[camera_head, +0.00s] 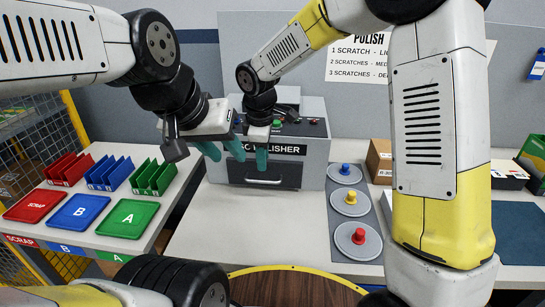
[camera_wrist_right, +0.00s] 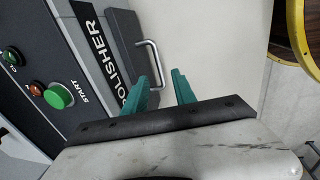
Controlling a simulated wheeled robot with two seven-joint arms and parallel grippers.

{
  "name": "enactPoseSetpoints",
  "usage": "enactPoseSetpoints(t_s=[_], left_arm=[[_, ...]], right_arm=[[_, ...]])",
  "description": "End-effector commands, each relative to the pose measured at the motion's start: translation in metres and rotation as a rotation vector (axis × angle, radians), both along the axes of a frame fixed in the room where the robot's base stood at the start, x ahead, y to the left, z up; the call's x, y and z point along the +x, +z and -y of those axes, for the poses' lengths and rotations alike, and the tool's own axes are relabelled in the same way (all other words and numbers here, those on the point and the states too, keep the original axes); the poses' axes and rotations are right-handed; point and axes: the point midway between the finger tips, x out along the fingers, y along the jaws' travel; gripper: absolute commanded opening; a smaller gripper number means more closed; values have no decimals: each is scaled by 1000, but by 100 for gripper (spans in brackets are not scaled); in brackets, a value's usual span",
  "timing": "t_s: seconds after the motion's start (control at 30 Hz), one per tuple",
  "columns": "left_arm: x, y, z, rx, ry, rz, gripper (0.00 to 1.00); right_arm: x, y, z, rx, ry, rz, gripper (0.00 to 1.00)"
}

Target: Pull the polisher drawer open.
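The grey polisher (camera_head: 315,160) stands on the bench, its drawer (camera_head: 240,172) below the name label and looking shut. The drawer's bar handle (camera_head: 262,182) also shows in the right wrist view (camera_wrist_right: 151,60). My right gripper (camera_head: 259,152) hangs in front of the polisher, above the handle. In the right wrist view its teal fingers (camera_wrist_right: 160,77) are apart with nothing between them, and the handle lies beyond their tips. My left gripper (camera_head: 221,152) is open and empty, left of the right one and close to it. The grippers hide part of the label.
A green START button (camera_wrist_right: 58,96) is on the polisher's panel. Three discs with coloured knobs, one being the red-knobbed disc (camera_head: 358,240), lie to the right. Red, blue and green trays, including the green tray (camera_head: 127,219), are at left. The bench (camera_head: 235,225) before the drawer is clear.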

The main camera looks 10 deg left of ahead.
Motion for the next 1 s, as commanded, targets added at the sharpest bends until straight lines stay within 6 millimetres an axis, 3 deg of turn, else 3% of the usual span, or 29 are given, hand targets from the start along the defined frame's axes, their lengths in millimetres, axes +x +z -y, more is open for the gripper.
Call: enactPoseSetpoints(t_s=[0.17, 0.6, 1.0], left_arm=[[0, 0, 0, 0, 0, 0, 36], [0, 0, 0, 0, 0, 0, 36], [0, 0, 0, 0, 0, 0, 36]], right_arm=[[2, -13, -7, -9, 29, -6, 32], [13, -74, -6, -8, 26, -4, 32], [15, -82, -6, -7, 24, -3, 30]])
